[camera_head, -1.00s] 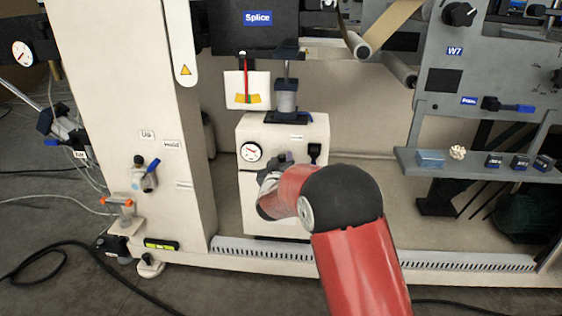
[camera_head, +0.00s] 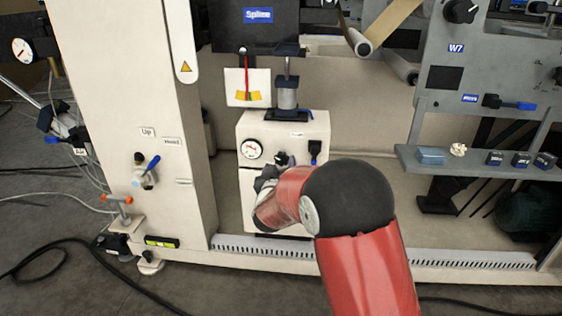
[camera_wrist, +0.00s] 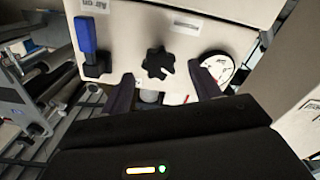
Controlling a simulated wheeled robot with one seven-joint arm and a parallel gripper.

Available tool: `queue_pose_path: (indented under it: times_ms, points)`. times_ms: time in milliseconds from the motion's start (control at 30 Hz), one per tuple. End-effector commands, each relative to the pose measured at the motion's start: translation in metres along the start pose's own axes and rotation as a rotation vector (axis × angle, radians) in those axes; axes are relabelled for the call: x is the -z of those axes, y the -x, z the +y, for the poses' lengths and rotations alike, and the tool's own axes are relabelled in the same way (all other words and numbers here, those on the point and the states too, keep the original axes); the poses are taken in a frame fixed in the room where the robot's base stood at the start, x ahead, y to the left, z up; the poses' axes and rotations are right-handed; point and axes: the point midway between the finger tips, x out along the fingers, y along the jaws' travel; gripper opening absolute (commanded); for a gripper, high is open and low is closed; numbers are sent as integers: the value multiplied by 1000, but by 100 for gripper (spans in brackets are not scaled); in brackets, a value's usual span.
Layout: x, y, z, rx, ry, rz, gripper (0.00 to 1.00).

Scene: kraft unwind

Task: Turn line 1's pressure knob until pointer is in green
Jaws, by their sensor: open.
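A black lobed knob (camera_head: 282,158) is on the front of the cream box, right of a round white gauge (camera_head: 252,149). In the wrist view the knob (camera_wrist: 157,64) is beyond my open gripper (camera_wrist: 162,88), roughly between the lines of its two fingers and apart from them. The gauge (camera_wrist: 216,68) is partly covered by the right finger. Above the box, a white card (camera_head: 235,88) has a yellow, green and orange scale and a nearly upright red pointer (camera_head: 246,72). The pointer's tip is near the middle of the scale; its exact colour band is too small to tell.
A blue-handled black lever (camera_wrist: 88,45) is beside the knob in the wrist view. A black roller mount (camera_head: 287,115) stands on the box. A cream column (camera_head: 130,90) rises at left, and a grey shelf (camera_head: 470,165) with small items juts out at right.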

Motion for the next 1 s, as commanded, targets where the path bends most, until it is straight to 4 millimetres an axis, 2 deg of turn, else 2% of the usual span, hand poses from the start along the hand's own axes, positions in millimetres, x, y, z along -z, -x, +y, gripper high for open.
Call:
queue_pose_path:
  times_ms: [100, 233, 567, 667, 767, 867, 1000]
  points:
    - [0, 18, 0, 1, 0, -1, 62]
    - [0, 29, 0, 0, 0, 0, 62]
    - [0, 32, 0, 0, 0, 0, 62]
    - [4, 33, 6, 11, -13, -7, 62]
    - [17, 37, 23, 58, -54, -34, 62]
    - [34, 52, 50, 141, -118, -92, 62]
    - [50, 93, 92, 267, -201, -217, 62]
